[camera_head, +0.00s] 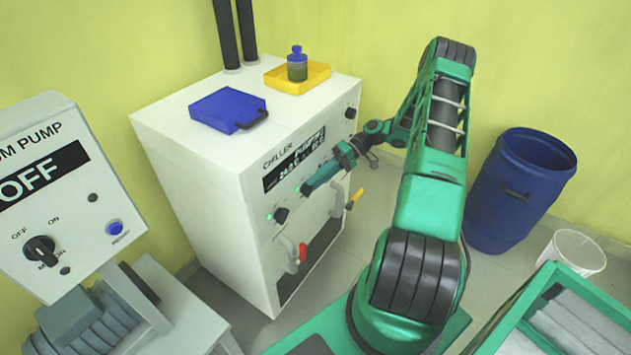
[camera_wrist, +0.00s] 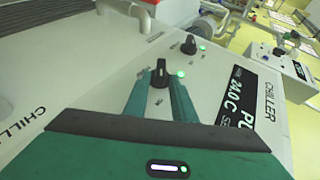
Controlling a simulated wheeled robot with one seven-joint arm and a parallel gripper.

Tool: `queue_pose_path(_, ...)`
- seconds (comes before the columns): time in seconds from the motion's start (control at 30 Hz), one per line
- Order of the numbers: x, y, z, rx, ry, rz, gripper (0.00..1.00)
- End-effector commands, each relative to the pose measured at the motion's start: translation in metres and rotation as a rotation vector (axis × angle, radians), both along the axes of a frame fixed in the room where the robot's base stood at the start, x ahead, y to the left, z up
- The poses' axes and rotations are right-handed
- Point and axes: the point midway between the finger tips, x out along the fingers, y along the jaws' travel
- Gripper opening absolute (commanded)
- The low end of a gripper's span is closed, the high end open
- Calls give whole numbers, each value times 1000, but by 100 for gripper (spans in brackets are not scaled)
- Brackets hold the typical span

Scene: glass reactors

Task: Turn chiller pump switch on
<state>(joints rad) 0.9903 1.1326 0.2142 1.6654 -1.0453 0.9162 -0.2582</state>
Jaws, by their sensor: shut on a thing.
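The white chiller (camera_head: 210,165) has a black display (camera_head: 297,160) on its front, reading 24.0 C with a line starting "PUMP"; the rest is too small to read. My gripper (camera_head: 306,190) is at the chiller front, below the display. In the wrist view my gripper (camera_wrist: 160,80) is shut on a black knob (camera_wrist: 160,73), one finger on each side. A green light (camera_wrist: 181,73) glows beside this knob. A second black knob (camera_head: 281,215) is free, lower left in the head view, with its own green light. It also shows in the wrist view (camera_wrist: 189,45).
A red-handled valve (camera_head: 302,253) and a yellow-handled valve (camera_head: 355,198) stick out below the knobs. A blue case (camera_head: 225,107) and a yellow tray (camera_head: 312,80) with a bottle lie on the chiller. The vacuum pump panel (camera_head: 55,190) reads OFF. A blue barrel (camera_head: 520,190) stands right.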

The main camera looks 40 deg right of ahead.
Motion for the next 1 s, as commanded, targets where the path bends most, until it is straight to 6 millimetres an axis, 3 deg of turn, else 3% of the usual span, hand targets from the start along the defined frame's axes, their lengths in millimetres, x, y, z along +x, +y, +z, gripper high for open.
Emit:
queue_pose_path(0.3,-1,2,-4,0,11,-2,1)
queue_pose_path(0.33,-1,2,-4,0,11,-2,31)
queue_pose_path(0.37,-1,2,-4,1,10,-3,32)
queue_pose_path(0.77,0,-3,0,0,4,-2,32)
queue_pose_path(1.0,-3,-36,16,0,1,-5,32)
